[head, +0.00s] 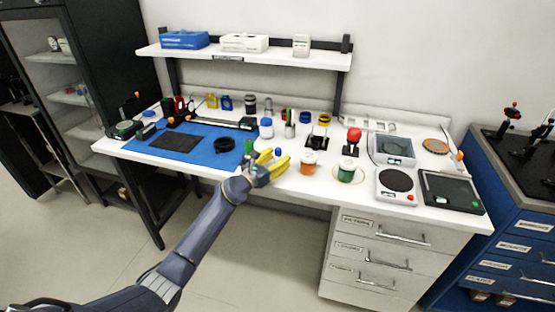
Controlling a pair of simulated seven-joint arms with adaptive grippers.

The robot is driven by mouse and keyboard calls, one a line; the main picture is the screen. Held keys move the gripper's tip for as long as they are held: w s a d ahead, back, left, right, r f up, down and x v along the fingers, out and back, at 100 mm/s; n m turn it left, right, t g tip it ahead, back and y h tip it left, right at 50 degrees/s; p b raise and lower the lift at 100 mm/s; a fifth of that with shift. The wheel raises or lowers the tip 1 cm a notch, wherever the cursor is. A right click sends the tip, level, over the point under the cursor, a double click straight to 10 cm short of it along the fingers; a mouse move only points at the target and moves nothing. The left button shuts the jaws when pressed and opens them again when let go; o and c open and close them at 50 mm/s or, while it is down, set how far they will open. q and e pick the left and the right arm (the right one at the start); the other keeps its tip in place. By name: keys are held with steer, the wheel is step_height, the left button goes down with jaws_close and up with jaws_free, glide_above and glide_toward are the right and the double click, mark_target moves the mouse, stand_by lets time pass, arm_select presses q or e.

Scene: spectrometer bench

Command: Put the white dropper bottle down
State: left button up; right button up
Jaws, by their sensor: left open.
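My left gripper (273,163) reaches in over the front edge of the white bench, its yellow fingers open. A small blue-topped item (278,152) shows right behind the fingers; its lower part is hidden, so I cannot tell whether it is the white dropper bottle or whether it touches them. A green-topped item (249,147) stands just left of the fingers, also partly hidden. A white bottle with a blue cap (266,129) stands upright farther back, apart from the gripper. My right gripper is out of view.
The white bench (305,189) holds a blue mat (196,151), an orange-labelled jar (309,163), a green-labelled jar (346,170) and a scale (396,183). A shelf (244,54) with boxes runs above. Drawers (385,250) stand below at right. Some bare bench lies near the front edge.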

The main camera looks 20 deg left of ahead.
arm_select(q)
steer(key=v, duration=1.2)
steer(key=s+d+n+t+h, duration=0.1)
steer(key=s+d+n+t, duration=0.1)
steer(key=s+d+n, duration=0.65)
steer(key=s+a+f+n+g+y, duration=0.25)
steer(key=s+f+n, duration=0.35)
steer(key=f, duration=0.9)
steer(key=s+a+f+n+g+y, duration=0.3)
steer(key=f+n, duration=0.5)
steer(key=f, duration=0.8)
steer(key=s+a+f+n+g+y, duration=0.15)
steer(key=s+f+n, duration=0.55)
steer(key=f, duration=0.8)
steer(key=s+f+n+g, duration=0.2)
steer(key=s+f, duration=0.5)
steer(key=s, duration=0.6)
steer(key=s+f+n+g, duration=0.3)
steer(key=s+f, duration=0.4)
steer(key=s, duration=0.6)
steer(key=s+f+n+g+y, duration=0.1)
steer(key=s+f+g, duration=0.4)
steer(key=s, duration=0.8)
step_height(320, 180, down, 2)
steer(key=shift+s+d+f+n, duration=0.2)
steer(key=shift+s+n, duration=0.15)
steer(key=shift+n, duration=0.3)
